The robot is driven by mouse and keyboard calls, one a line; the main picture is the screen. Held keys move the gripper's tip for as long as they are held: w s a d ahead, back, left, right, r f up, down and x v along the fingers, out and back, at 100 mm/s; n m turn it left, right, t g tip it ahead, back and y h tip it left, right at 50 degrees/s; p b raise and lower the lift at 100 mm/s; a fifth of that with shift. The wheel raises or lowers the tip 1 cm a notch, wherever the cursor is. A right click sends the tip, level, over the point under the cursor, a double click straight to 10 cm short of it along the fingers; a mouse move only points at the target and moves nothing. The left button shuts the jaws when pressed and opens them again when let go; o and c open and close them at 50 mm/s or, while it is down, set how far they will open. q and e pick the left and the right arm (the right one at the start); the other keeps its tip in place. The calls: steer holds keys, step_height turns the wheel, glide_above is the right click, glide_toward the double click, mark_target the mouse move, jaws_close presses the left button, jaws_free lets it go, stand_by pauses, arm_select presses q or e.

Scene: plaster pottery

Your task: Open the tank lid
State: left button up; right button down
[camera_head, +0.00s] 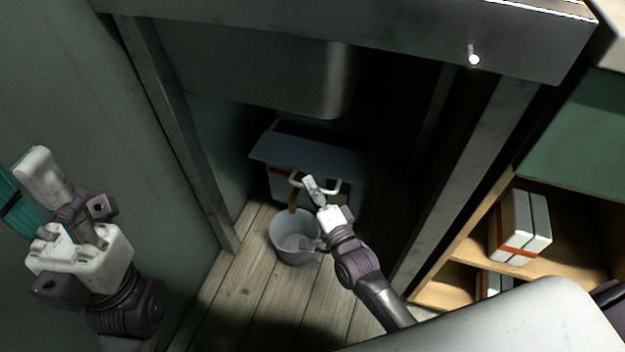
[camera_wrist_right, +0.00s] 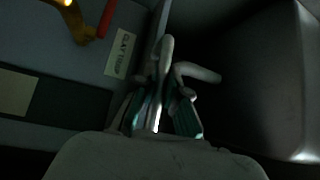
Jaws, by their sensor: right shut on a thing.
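The tank is a grey box marked "CLAY TRAP" under the sink, with a flat grey lid (camera_head: 315,157) on top. The lid looks closed in the head view. A white handle (camera_head: 332,188) runs along the tank's front, just below the lid edge. My right gripper (camera_head: 311,188) is shut on this handle. The right wrist view shows the handle (camera_wrist_right: 200,73) between its fingers (camera_wrist_right: 160,105), beside the tank front (camera_wrist_right: 35,40). The fingers hide part of the handle.
A grey bucket (camera_head: 285,226) stands on the plank floor before the tank, below a brass tap (camera_head: 293,200). Metal sink legs (camera_head: 175,110) stand on both sides. The sink basin (camera_head: 250,70) hangs above. Wooden shelves (camera_head: 470,245) with boxes (camera_head: 512,225) are at right.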

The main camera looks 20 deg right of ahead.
steer(key=c, duration=1.2)
jaws_free()
steer(key=shift+s, duration=0.1)
steer(key=v, duration=1.1)
steer(key=shift+s, duration=0.35)
steer(key=shift+d+f, duration=0.15)
steer(key=shift+f, duration=0.05)
